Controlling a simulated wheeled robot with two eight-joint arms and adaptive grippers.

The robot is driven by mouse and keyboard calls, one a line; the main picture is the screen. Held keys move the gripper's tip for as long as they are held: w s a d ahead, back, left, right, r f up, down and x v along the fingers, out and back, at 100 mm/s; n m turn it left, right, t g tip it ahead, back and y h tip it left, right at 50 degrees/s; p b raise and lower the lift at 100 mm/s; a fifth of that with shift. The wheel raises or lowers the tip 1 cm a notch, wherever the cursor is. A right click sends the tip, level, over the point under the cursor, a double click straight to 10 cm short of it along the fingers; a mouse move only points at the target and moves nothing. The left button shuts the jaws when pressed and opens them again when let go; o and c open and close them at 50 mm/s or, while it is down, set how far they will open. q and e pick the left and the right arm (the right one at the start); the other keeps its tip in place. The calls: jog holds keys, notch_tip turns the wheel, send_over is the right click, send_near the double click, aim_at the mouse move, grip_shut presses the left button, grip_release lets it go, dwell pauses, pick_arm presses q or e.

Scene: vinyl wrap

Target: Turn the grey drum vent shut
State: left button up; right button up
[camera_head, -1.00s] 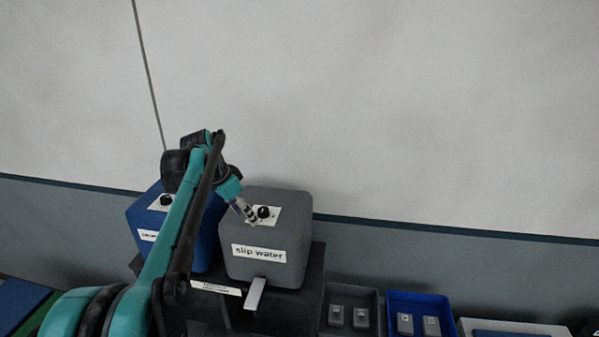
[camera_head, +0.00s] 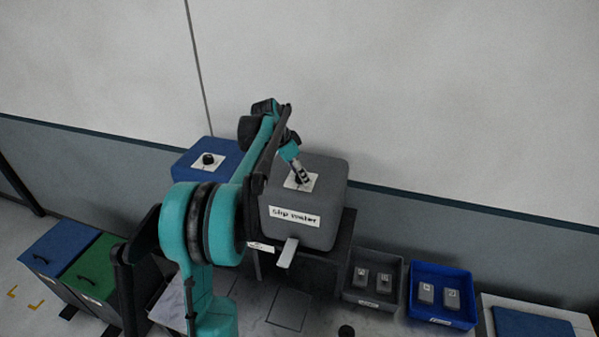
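The grey drum (camera_head: 318,228), labelled "slip water", stands on a dark stand, with a white plate (camera_head: 313,184) on its top. The dark vent knob (camera_head: 298,180) on that plate is mostly hidden by my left gripper. My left gripper (camera_head: 302,175) reaches down from the upper left, its tip at or just over the knob. It looks narrow, but whether its fingers are open or shut on the knob is too small to tell. A grey spout or lever (camera_head: 288,252) sticks out from the drum's lower front. My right gripper is out of view.
A blue drum (camera_head: 190,165) with its own dark knob (camera_head: 208,159) stands left, partly behind my arm. A grey tray (camera_head: 372,298) and a blue tray (camera_head: 440,313) hold small items at the right. Blue-lidded (camera_head: 60,246) and green-lidded (camera_head: 94,268) bins stand at lower left.

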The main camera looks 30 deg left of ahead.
pick_arm(q)
jog(key=shift+c, duration=0.2)
jog(key=c, duration=1.1)
jog(key=shift+n, duration=0.3)
jog(key=n+b, duration=0.1)
jog(key=n+y, duration=0.1)
jog(key=n, duration=0.1)
jog(key=shift+d+n+t+y+b, duration=0.15)
jog(key=shift+n+t+y+b, duration=0.15)
jog(key=shift+t+b, duration=0.1)
jog(key=n+y+b, duration=0.1)
jog(key=n, duration=0.3)
jog(key=shift+d+n+y, duration=0.1)
jog(key=shift+n+y, duration=0.2)
jog(key=shift+y, duration=0.1)
jog(key=n, duration=0.2)
jog(key=n+y, duration=0.1)
jog(key=n, duration=0.1)
jog(key=shift+d+g+y, duration=0.1)
jog(key=shift+g+y, duration=0.2)
jog(key=shift+g, duration=0.1)
jog(key=n+g+y, duration=0.1)
jog(key=n, duration=0.4)
jog(key=shift+w+b, duration=0.1)
jog(key=shift+b, duration=0.2)
jog(key=shift+g, duration=0.3)
